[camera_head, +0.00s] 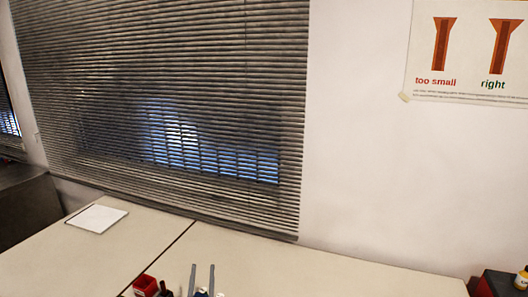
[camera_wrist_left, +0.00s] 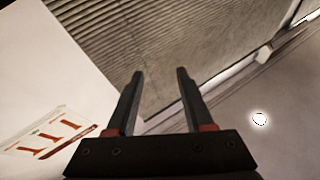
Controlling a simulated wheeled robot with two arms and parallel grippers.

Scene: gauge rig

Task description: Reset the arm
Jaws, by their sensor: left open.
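My left gripper (camera_head: 202,267) shows at the bottom edge of the head view, its two grey fingers pointing up and apart over the table. In the left wrist view the same gripper (camera_wrist_left: 160,73) is open, with two dark fingers and nothing between them. My right gripper is in neither view.
The pale table (camera_head: 320,272) runs below the window blinds (camera_head: 170,60), mostly bare. A white sheet or flat pad (camera_head: 97,218) lies at its left. A small red container (camera_head: 145,284) is at the bottom edge. A wall poster (camera_head: 466,50) hangs upper right. Dark and red items (camera_head: 503,284) stand lower right.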

